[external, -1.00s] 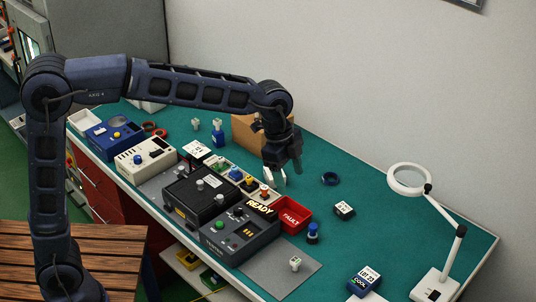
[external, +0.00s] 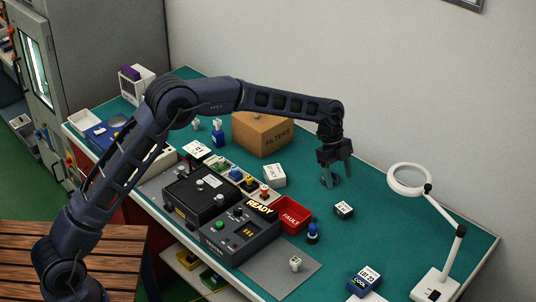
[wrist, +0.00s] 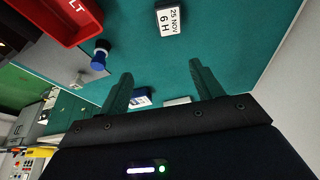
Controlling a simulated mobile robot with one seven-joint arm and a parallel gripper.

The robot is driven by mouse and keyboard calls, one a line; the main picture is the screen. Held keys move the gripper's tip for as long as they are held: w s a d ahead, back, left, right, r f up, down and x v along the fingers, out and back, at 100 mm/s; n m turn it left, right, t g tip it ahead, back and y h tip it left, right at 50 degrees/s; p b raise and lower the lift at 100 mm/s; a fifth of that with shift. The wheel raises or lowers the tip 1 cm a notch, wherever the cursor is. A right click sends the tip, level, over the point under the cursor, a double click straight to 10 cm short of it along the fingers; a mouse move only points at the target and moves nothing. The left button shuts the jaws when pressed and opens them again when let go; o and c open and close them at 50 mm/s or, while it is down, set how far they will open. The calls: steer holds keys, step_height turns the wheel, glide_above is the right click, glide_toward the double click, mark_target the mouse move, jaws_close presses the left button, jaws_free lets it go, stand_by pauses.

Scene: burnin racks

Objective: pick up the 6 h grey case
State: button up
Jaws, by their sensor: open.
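The 6 h case (wrist: 167,20) shows in the wrist view at the top middle, with a white label reading "25 NOV 6 H" over a dark body. A small dark case with a white top (external: 344,210), which looks like the same one, lies on the green bench in the external view; its label is too small to read there. My gripper (external: 338,180) is open and empty, fingers down, above the bench and a little behind that case. In the wrist view, the spread fingers of my gripper (wrist: 160,68) point toward the case without touching it.
The red FAULT tray (external: 291,216) and a blue-topped piece (external: 313,231) stand left of the case. A white box (external: 274,175) and the FILTERS carton (external: 262,134) are farther left. A magnifier lamp (external: 437,285) stands at right. Bench around the case is clear.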

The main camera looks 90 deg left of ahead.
mark_target(344, 207)
steer(key=w+f, duration=0.1)
steer(key=f, duration=0.3)
steer(key=w+f, duration=0.1)
steer(key=f, duration=0.4)
steer(key=w+f, duration=0.1)
steer(key=f, duration=0.3)
steer(key=shift+f, duration=0.35)
steer(key=shift+a, duration=0.1)
steer(key=c, duration=1.1)
